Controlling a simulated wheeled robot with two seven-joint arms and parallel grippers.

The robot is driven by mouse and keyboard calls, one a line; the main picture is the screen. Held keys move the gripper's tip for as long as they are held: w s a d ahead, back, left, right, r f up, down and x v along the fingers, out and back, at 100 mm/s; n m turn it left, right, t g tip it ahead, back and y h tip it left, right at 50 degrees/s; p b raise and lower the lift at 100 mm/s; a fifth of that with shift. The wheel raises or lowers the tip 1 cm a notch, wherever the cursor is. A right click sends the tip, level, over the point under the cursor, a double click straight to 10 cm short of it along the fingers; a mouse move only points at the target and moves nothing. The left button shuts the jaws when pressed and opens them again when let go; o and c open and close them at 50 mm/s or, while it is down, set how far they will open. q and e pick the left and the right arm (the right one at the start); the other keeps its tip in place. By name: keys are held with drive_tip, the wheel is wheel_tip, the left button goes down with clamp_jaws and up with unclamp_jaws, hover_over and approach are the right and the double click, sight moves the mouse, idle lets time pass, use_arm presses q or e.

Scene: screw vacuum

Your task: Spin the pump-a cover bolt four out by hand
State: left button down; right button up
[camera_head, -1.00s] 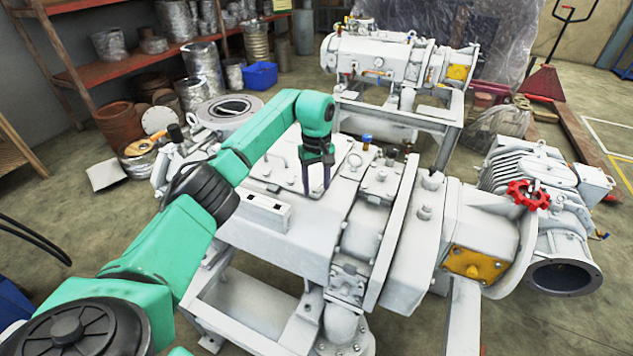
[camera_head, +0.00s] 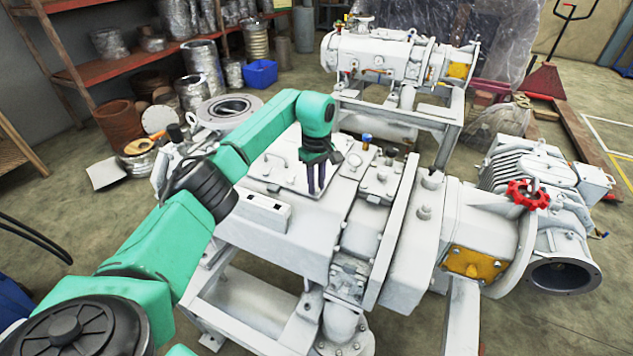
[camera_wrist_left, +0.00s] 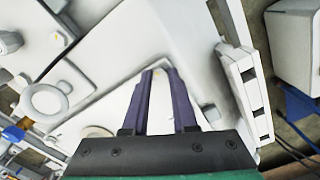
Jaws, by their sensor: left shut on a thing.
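The white pump (camera_head: 270,245) fills the middle of the head view, with a flat cover plate (camera_head: 278,165) on its top. My left gripper (camera_head: 316,190) points down at the near right corner of that plate. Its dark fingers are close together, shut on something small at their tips. In the left wrist view the fingertips (camera_wrist_left: 161,70) meet over the corner of the pale plate (camera_wrist_left: 125,100). The cover bolt between the tips is mostly hidden by the fingers. My right gripper is not in view.
A white box with sockets (camera_head: 263,211) sits on the pump left of my gripper. A blue-capped fitting (camera_head: 366,139) stands to its right. A second pump (camera_head: 385,60) stands behind, and a red handwheel (camera_head: 528,195) is at the right.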

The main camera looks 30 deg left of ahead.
use_arm(q)
drive_tip(key=n+p, duration=0.1)
drive_tip(key=n, duration=0.4)
drive_tip(key=shift+r, duration=0.1)
drive_tip(key=n, duration=0.6)
drive_tip(key=shift+p, duration=0.3)
drive_tip(key=n+p, duration=0.1)
drive_tip(key=n, duration=0.4)
drive_tip(key=n+p, duration=0.1)
drive_tip(key=n, duration=0.4)
drive_tip(key=shift+n, duration=0.4)
drive_tip(key=n+p, duration=0.1)
drive_tip(key=n, duration=0.4)
drive_tip(key=n+p, duration=0.1)
drive_tip(key=n, duration=0.4)
drive_tip(key=shift+p, duration=0.35)
drive_tip(key=n+p, duration=0.2)
drive_tip(key=n, duration=0.3)
drive_tip(key=n+p, duration=0.1)
drive_tip(key=n, duration=0.3)
drive_tip(key=shift+s+p, duration=0.15)
drive_tip(key=shift+p, duration=0.2)
drive_tip(key=shift+f+n, duration=0.2)
drive_tip(key=shift+n, duration=0.2)
